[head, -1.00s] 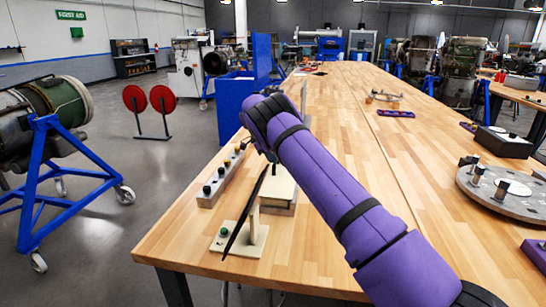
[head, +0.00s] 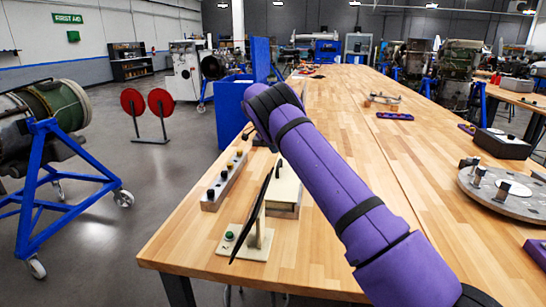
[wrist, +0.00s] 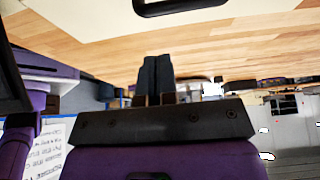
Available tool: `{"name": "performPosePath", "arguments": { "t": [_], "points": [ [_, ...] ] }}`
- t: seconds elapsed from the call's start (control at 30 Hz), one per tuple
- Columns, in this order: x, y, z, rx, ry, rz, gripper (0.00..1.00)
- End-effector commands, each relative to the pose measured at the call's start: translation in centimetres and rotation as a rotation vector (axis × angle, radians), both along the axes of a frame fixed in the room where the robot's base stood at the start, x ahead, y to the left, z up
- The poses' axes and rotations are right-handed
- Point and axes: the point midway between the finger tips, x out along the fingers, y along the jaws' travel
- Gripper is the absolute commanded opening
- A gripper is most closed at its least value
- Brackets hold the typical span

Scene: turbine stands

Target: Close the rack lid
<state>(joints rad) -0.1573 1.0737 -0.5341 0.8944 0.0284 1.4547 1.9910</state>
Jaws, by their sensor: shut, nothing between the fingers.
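A small box with a cream top (head: 286,188), which looks like the rack and its lid, sits near the left front edge of the wooden table in the head view. My arm partly covers it, and I cannot tell how far open the lid is. In the wrist view a cream panel (wrist: 85,24) with a black handle (wrist: 180,5) fills the top. My gripper (wrist: 157,65) shows there with its dark fingers together and empty, apart from the handle. In the head view my arm hides most of the gripper.
A thin dark panel on a cream stand with a green button (head: 229,236) stands in front of the box. A strip with several knobs (head: 223,182) lies to its left. A blue partition (head: 232,110) rises behind. The table's middle (head: 340,120) is mostly clear.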

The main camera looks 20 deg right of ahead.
Motion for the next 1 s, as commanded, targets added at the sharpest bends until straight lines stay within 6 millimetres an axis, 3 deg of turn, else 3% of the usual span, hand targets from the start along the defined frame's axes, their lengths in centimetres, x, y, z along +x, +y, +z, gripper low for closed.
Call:
{"name": "performPosePath", "arguments": {
  "t": [0.3,0.53,0.83,1.0],
  "points": [
    [1.8,2.4,4.6,-0.001,-0.003,0.001,0.0],
    [2.4,3.4,6.3,-0.001,-0.002,0.0,0.0],
    [2.3,3.4,7.2,0.007,-0.003,0.005,0.0],
    [0.9,2.3,10.6,0.066,-0.009,0.065,0.0]
  ]
}}
